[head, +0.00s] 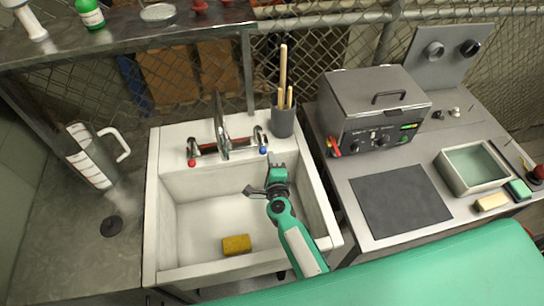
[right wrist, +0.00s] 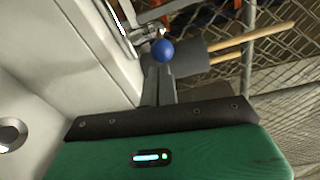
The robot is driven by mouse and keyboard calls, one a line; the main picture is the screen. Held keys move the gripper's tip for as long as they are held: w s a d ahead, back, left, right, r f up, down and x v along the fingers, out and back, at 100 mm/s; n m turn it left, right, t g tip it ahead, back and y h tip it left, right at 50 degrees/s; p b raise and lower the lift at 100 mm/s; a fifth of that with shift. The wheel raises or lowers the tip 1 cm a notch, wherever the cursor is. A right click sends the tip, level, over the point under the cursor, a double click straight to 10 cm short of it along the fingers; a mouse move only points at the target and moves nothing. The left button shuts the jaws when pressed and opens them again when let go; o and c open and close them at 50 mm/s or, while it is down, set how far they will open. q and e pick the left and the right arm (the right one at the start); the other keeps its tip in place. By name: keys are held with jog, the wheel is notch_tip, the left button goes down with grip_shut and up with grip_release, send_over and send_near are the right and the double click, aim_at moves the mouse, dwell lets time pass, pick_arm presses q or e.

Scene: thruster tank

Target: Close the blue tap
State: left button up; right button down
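The blue tap knob (head: 263,151) is the small blue ball at the right end of the chrome mixer (head: 222,142) on the sink's back ledge. It also shows as a blue ball in the right wrist view (right wrist: 163,50). My right gripper (head: 277,167) is over the sink, just in front of and slightly right of the blue knob. In the right wrist view its two fingers (right wrist: 160,72) lie close together, empty, with their tips just short of the ball; contact cannot be told. A red knob (head: 191,163) is at the mixer's left end. My left gripper is not in view.
The white sink (head: 200,215) holds a yellow sponge (head: 236,245). A dark cup (head: 283,121) with wooden sticks stands right behind the blue knob. A grey metal box (head: 372,105) is to the right, and a jug (head: 90,155) is at left. A mesh fence runs behind.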

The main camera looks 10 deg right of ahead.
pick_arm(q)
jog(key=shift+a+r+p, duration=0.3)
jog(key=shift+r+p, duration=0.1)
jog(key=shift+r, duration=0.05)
pick_arm(e)
jog(key=s+a+r, duration=0.1)
jog(key=s, duration=1.2)
